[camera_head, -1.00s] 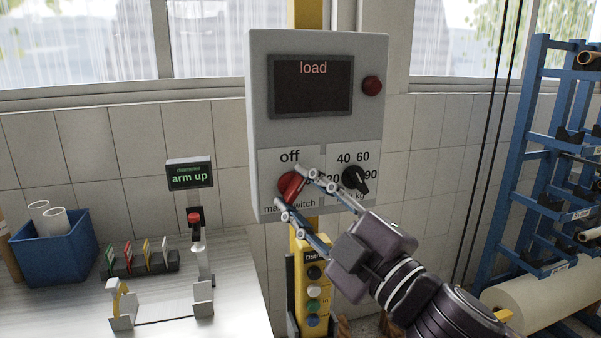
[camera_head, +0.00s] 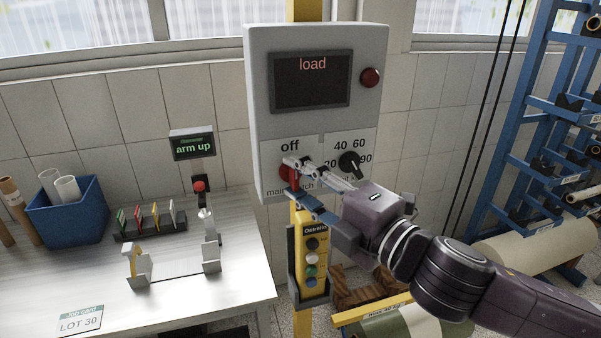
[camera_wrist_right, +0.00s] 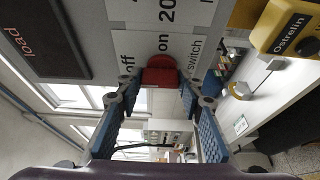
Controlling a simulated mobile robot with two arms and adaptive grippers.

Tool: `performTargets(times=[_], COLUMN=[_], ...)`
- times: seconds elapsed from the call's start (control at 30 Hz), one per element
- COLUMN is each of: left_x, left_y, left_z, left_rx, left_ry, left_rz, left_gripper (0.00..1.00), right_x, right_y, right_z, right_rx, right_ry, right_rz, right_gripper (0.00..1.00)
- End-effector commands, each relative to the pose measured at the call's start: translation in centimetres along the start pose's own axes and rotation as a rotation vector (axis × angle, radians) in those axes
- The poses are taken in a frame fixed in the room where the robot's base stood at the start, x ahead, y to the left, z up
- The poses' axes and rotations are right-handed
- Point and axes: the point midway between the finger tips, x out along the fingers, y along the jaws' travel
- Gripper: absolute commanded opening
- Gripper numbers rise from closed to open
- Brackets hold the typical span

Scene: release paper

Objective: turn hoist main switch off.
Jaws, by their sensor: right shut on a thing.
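The grey hoist control box (camera_head: 258,120) hangs on the yellow post, with "off" printed above its red main switch knob (camera_head: 286,172). The knob also shows in the right wrist view (camera_wrist_right: 160,72), between the fingers, beside the words "off" and "on". My right gripper (camera_head: 294,180) is shut on this red knob, one finger above and one below in the head view. The fingers hide part of the knob and its label, so its exact setting cannot be told. The display (camera_head: 310,79) reads "load". My left gripper is not in view.
A black selector knob (camera_head: 349,163) sits close right of the switch. The yellow pendant (camera_head: 311,258) hangs just below my gripper. A workbench (camera_head: 190,302) with a blue bin (camera_head: 66,222) stands left, and a blue roll rack (camera_head: 530,130) right.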

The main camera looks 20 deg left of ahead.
Motion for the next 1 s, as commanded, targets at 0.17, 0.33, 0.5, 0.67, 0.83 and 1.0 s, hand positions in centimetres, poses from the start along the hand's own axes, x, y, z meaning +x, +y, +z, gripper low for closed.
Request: performTargets(times=[0.17,0.33,0.5,0.67,0.83,1.0], left_x=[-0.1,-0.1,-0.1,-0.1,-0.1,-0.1], left_y=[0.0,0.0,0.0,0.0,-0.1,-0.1], left_z=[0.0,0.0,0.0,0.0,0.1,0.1], left_rx=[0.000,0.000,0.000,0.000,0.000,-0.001], left_ry=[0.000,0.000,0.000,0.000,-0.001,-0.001], left_rz=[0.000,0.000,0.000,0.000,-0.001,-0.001], left_gripper=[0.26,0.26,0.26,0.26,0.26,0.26], right_x=[0.0,0.0,0.0,0.0,0.0,-1.2], right_y=[-0.1,-0.1,-0.1,-0.1,0.0,-0.1], right_z=[0.0,0.0,0.0,0.0,0.0,0.1], right_rx=[-0.010,-0.010,-0.010,-0.008,-0.008,-0.007], right_ry=[-0.001,0.000,0.000,0.000,0.000,-0.002], right_rz=[-0.004,-0.004,-0.003,-0.003,-0.003,-0.003], right_gripper=[0.10,0.10,0.44,0.52,0.52,0.52])
